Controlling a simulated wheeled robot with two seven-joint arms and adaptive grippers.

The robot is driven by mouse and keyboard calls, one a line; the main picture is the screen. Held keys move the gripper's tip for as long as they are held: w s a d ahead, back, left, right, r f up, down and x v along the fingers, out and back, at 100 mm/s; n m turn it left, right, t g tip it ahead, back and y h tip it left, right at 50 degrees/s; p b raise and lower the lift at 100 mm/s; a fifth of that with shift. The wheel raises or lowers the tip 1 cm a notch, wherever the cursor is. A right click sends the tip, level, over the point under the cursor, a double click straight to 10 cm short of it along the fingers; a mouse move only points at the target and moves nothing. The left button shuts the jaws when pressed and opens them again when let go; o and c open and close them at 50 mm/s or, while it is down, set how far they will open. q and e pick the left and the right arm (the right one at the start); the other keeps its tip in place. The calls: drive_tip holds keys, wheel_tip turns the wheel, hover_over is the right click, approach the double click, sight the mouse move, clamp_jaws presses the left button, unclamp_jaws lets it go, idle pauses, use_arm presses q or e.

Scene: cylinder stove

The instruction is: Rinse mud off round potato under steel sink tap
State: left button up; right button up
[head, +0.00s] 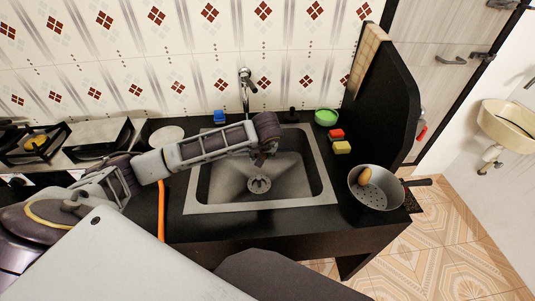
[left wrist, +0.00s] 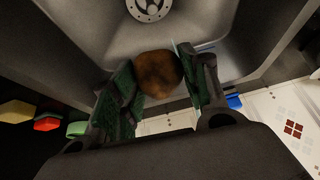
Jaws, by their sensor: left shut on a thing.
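The brown round potato (left wrist: 158,73) sits between the two green-padded fingers of my left gripper (left wrist: 155,88), which is shut on it. In the head view my left gripper (head: 262,155) is over the back part of the steel sink (head: 215,185), in front of the steel tap (head: 246,82). The potato is mostly hidden there. The sink basin with its round drain (head: 259,184) lies below. I cannot tell whether water is running or how much mud is on the potato. My right gripper is not in view.
A colander (head: 388,198) with a brown potato-like item (head: 364,176) stands right of the sink. A green bowl (head: 326,117), red sponge (head: 336,134) and yellow sponge (head: 342,147) lie at the right back. A blue item (head: 219,117) and a white plate (head: 167,135) are behind left.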

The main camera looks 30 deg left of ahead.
use_arm(q)
drive_tip(key=s+a+f+n+g+y+b, duration=0.1)
drive_tip(key=a+f+n+b, duration=0.3)
drive_tip(key=f, duration=0.4)
drive_tip(key=shift+s+a+n+g+y+b, duration=0.35)
drive_tip(key=shift+a+b, duration=0.2)
drive_tip(key=shift+a, duration=0.4)
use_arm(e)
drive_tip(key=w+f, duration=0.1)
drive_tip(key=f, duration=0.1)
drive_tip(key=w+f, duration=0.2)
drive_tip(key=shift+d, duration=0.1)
use_arm(q)
drive_tip(key=shift+w+a+f, duration=0.1)
drive_tip(key=shift+w+f, duration=0.05)
drive_tip(key=shift+w, duration=0.1)
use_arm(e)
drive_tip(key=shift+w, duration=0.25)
